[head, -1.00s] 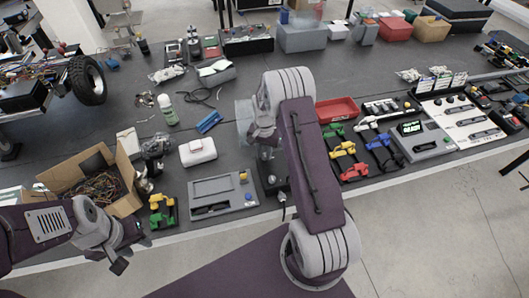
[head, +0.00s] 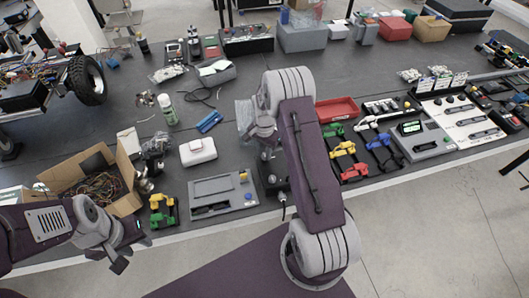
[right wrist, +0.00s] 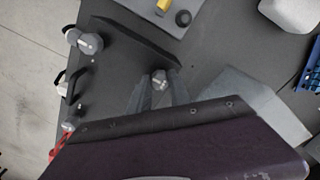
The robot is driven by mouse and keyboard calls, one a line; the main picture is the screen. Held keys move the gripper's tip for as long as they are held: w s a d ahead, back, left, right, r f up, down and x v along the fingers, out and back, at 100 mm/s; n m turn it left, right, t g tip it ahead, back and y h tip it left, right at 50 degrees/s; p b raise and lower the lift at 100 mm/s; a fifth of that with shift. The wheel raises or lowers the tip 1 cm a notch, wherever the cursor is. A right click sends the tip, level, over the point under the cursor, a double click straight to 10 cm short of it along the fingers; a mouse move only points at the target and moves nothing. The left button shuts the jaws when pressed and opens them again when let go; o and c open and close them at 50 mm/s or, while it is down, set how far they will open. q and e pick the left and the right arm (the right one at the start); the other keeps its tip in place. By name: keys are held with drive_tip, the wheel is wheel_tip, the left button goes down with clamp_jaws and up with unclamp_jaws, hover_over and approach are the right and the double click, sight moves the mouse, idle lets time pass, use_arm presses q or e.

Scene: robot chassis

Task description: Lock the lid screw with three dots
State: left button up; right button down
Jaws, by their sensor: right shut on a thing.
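In the right wrist view, my right gripper (right wrist: 158,92) is shut on a small grey faceted screw knob (right wrist: 160,78), over a dark box top (right wrist: 118,65). A second grey knob (right wrist: 90,43) stands at the upper left of that surface, apart from the gripper. I cannot make out three dots on either knob. In the head view, my right gripper (head: 267,153) is over the dark box (head: 271,184), mostly hidden by my own arm. My left gripper (head: 120,258) hangs at the lower left, away from the box; its jaws cannot be read.
A grey panel (head: 223,207) lies just left of the dark box. Green and yellow parts (head: 163,211), a cardboard box (head: 130,176) and a white case (head: 198,151) are further left. Coloured clamps (head: 343,150) and a red tray (head: 337,109) are on the right.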

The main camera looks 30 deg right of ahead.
sight(264, 154)
drive_tip(key=c, duration=1.2)
unclamp_jaws()
drive_tip(key=shift+r, duration=0.1)
wheel_tip(264, 154, up, 9)
drive_tip(key=b, duration=0.1)
